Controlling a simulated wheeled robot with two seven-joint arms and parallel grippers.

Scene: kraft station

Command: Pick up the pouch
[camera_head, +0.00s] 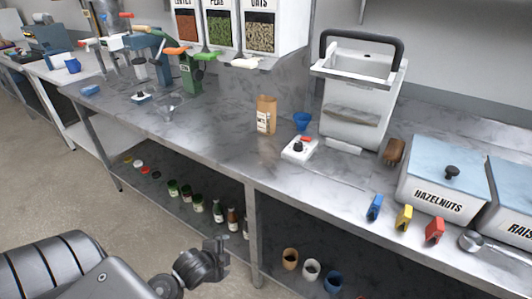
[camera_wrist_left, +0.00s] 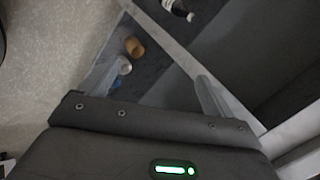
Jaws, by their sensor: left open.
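The pouch (camera_head: 265,115) is a brown kraft-paper bag with a pale label, standing upright on the grey worktop in the middle of the head view. My left gripper (camera_head: 216,257) is low in front of the bench, below the worktop and well apart from the pouch. In the left wrist view the left gripper (camera_wrist_left: 155,88) has its fingers spread, with nothing between them. The pouch does not show in the left wrist view. My right gripper is not in view.
A blue funnel cup (camera_head: 302,121) and a white scale (camera_head: 299,149) stand right of the pouch, before a large white bin (camera_head: 358,105). Dispensers (camera_head: 260,30) hang behind. The lower shelf (camera_head: 150,190) holds jars and cups.

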